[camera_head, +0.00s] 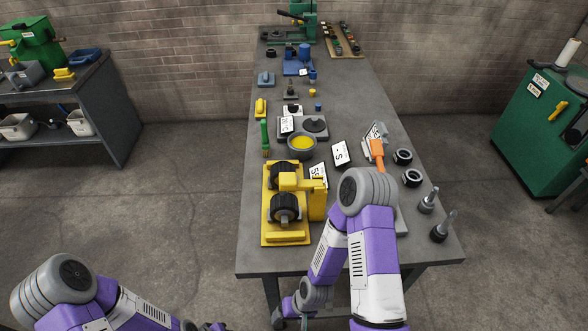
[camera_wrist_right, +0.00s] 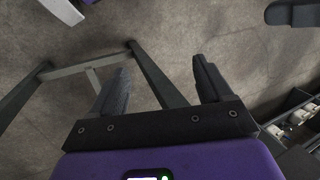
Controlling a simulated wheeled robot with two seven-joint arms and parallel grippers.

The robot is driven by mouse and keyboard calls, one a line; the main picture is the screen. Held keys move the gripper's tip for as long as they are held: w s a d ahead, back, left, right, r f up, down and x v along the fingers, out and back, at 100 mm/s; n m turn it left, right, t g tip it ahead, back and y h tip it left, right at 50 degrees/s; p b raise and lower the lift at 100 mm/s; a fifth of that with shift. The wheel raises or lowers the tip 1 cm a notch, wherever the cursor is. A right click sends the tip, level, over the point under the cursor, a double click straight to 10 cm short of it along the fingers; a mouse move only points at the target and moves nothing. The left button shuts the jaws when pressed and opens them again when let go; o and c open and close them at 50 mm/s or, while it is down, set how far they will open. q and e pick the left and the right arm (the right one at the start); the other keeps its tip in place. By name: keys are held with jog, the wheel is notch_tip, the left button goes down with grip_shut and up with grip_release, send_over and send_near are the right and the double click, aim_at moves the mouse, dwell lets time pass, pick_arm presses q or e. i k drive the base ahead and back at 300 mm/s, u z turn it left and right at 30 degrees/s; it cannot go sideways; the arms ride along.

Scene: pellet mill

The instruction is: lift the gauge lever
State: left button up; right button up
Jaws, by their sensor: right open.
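An orange lever (camera_head: 376,150) sticks out from a small grey device with a white card on the right half of the table; I take it as the gauge lever. My right elbow stands just in front of it and hides part of that area. My right gripper (camera_wrist_right: 162,88) is open and empty in the right wrist view, with bare floor and table legs beyond its fingers. In the head view its arm folds back down to the table's front edge, well away from the lever. My left arm is at the lower left, and its gripper is not seen.
A yellow roller unit (camera_head: 287,238) sits at the front left of the grey table (camera_head: 357,91). A bowl of yellow stuff (camera_head: 302,143), black rings (camera_head: 403,157) and upright grey-black tools (camera_head: 439,228) stand nearby. A green cabinet (camera_head: 535,125) is at the right.

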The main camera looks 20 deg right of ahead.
aim_at(288, 181)
jog(key=z, duration=2.75)
jog(key=k, duration=1.4)
jog(key=u, duration=1.15)
